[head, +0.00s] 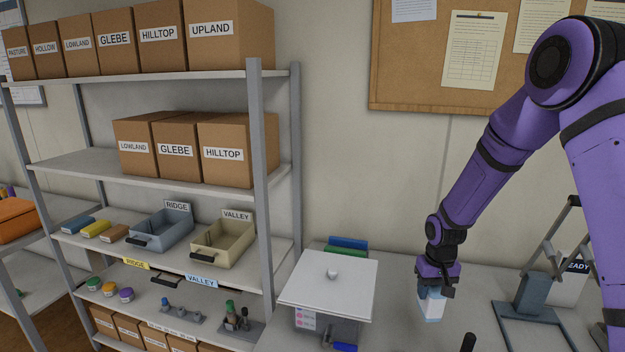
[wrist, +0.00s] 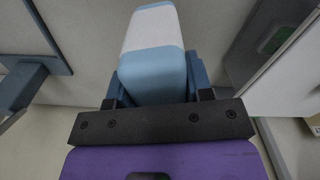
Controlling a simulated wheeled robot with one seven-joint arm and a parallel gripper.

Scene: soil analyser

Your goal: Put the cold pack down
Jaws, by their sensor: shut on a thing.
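The cold pack (head: 431,307) is a small light-blue and white block. My gripper (head: 434,289) is shut on it and points down over the bench. The wrist view shows the cold pack (wrist: 152,55) between the blue fingers of my gripper (wrist: 155,85), with its white band toward the far end. In the head view the pack hangs upright below the fingers. I cannot tell whether its lower end touches the bench top (head: 395,325).
A white-lidded box (head: 330,284) stands to the left of the pack. A grey-blue stand (head: 530,295) and a display reading "EADY" (head: 572,270) are to the right. A shelf (head: 150,165) with cartons and bins is at the left. Bare bench lies around the pack.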

